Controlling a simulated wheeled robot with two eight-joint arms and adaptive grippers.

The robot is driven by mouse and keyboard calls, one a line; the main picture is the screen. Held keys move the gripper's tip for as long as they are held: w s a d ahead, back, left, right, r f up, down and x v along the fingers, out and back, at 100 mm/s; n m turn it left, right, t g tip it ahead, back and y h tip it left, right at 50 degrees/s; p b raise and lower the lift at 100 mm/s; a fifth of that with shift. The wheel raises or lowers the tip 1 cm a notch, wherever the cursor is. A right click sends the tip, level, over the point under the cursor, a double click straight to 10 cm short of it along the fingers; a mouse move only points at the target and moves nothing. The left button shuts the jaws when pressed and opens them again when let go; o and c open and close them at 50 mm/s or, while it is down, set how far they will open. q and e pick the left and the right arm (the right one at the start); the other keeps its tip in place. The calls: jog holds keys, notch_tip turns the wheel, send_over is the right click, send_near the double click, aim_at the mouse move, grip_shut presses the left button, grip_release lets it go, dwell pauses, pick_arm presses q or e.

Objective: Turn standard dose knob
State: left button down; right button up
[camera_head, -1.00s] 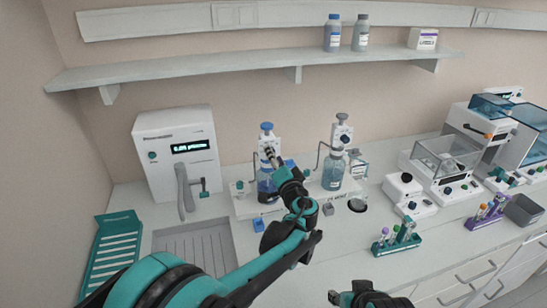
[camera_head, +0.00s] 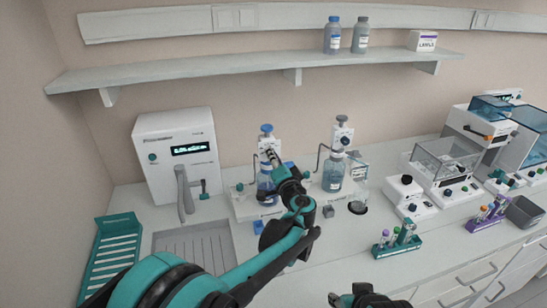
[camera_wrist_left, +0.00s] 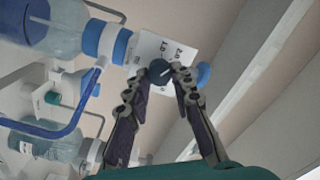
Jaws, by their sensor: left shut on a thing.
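A bottle-top dispenser with a blue top (camera_head: 266,128) stands on the left bottle (camera_head: 266,181). My left gripper (camera_head: 270,155) reaches up to the front of its white body. In the left wrist view, the dark blue round knob (camera_wrist_left: 160,71) with a white pointer line sits on a white dial plate (camera_wrist_left: 152,47) with printed numbers. My left gripper (camera_wrist_left: 170,74) is shut on this knob, one fingertip on each side. The pointer slants toward the numbers at upper right. My right gripper (camera_head: 357,298) shows only partly at the bottom edge, away from the dispensers; its fingers are unclear.
A second dispenser bottle (camera_head: 333,172) stands to the right. A white water unit (camera_head: 177,155) with a hanging arm is at the left by the sink (camera_head: 195,247). A tube rack (camera_head: 398,246) stands near the front edge. The counter between the sink and rack is partly free.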

pick_arm(q)
jog(key=shift+f+m+p, duration=0.2)
jog(key=shift+m+p, duration=0.35)
jog(key=shift+m, duration=7.15)
jog(key=c, duration=1.3)
grip_release()
